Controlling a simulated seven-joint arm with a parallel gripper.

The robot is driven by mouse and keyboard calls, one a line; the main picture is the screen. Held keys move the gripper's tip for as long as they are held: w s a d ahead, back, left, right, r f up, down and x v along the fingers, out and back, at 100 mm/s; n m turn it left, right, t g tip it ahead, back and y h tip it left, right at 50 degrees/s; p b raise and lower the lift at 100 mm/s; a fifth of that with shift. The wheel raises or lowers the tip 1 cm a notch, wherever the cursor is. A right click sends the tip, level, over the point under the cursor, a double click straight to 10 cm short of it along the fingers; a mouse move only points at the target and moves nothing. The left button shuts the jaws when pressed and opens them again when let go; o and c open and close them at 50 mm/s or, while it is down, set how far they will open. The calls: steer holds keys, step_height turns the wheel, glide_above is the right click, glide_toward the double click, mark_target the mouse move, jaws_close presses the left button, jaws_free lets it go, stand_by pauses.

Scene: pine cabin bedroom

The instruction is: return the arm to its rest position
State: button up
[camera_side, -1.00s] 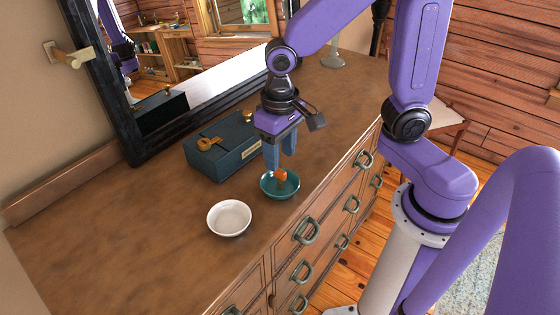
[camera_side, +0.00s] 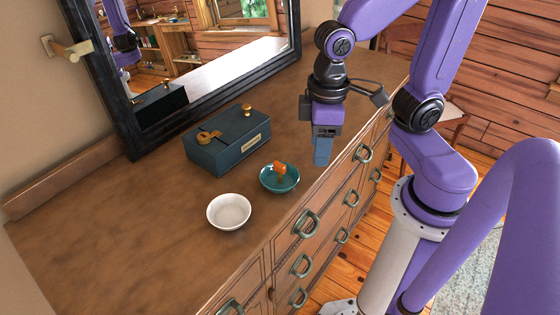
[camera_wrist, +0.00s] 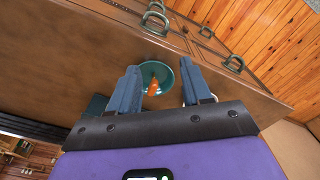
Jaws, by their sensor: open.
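My gripper (camera_side: 322,146) hangs above the dresser top, to the right of the teal bowl in the side view. In the wrist view my gripper (camera_wrist: 160,84) shows two blue fingers spread apart with nothing held between them. The teal bowl (camera_side: 266,184) stands on the dresser with a small orange object (camera_side: 280,168) in it. In the wrist view the teal bowl (camera_wrist: 165,70) and the orange object (camera_wrist: 153,86) appear beyond the fingers, below my gripper.
A white bowl (camera_side: 229,212) stands left of the teal bowl. A dark teal box (camera_side: 228,142) with brass fittings sits behind them. A black-framed mirror (camera_side: 125,125) leans at the back. The dresser top (camera_side: 130,235) is clear at the left. Drawer handles (camera_side: 306,222) stick out in front.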

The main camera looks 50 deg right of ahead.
steer(key=s+d+n, duration=0.2)
steer(key=s+n, duration=0.3)
steer(key=s, duration=0.1)
steer(key=shift+s+d+n, duration=0.15)
steer(key=shift+d+n, duration=0.15)
stand_by(0.7)
